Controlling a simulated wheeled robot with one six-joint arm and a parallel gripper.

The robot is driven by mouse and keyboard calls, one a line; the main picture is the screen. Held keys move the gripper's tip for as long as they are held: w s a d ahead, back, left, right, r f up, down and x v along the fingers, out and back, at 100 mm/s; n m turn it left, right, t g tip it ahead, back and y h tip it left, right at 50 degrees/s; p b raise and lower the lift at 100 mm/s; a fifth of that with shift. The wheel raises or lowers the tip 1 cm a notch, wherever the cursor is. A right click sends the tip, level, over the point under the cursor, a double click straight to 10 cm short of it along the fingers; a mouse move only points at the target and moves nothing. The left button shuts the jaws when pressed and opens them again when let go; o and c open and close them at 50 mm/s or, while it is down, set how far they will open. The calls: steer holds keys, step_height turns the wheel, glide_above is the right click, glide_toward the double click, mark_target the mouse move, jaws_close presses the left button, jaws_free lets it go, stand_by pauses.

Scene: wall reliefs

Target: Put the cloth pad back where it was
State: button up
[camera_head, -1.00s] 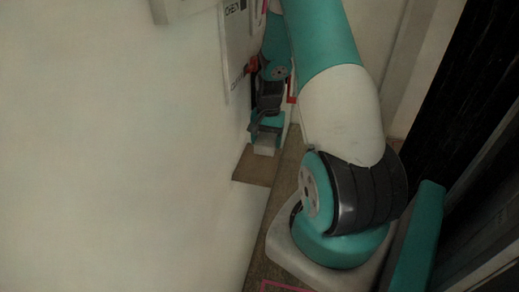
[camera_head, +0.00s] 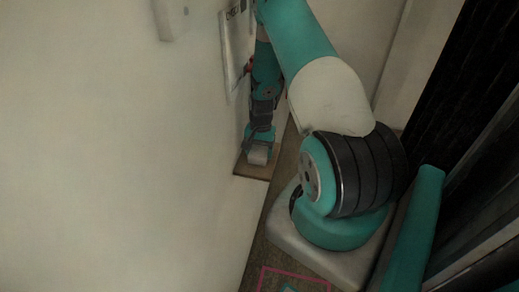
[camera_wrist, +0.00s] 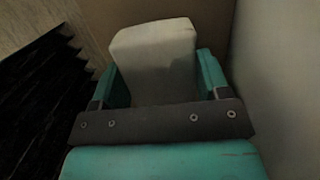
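The cloth pad (camera_wrist: 155,52) is a pale cream block between the two teal fingers of my gripper (camera_wrist: 158,80) in the wrist view. The fingers lie against its left and right sides. In the head view, the pad (camera_head: 257,155) shows at the lower end of my gripper (camera_head: 259,144), close over a flat brown board (camera_head: 254,173) at the wall. I cannot tell whether the pad touches the board.
A large pale wall (camera_head: 110,170) fills the left side, with a poster-like panel (camera_head: 237,45) above the board. A pink outline (camera_head: 292,272) marks the floor at the bottom. Black ribbed surfaces (camera_head: 470,90) stand at the right.

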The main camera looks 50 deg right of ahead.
steer(key=o, duration=0.4)
steer(key=r+b, duration=0.1)
steer(key=r, duration=0.3)
steer(key=d+r+b, duration=0.1)
steer(key=r+b, duration=0.1)
steer(key=r, duration=0.2)
steer(key=r+b, duration=0.1)
steer(key=r, duration=0.3)
steer(key=shift+w+d, duration=0.35)
steer(key=shift+f, duration=0.1)
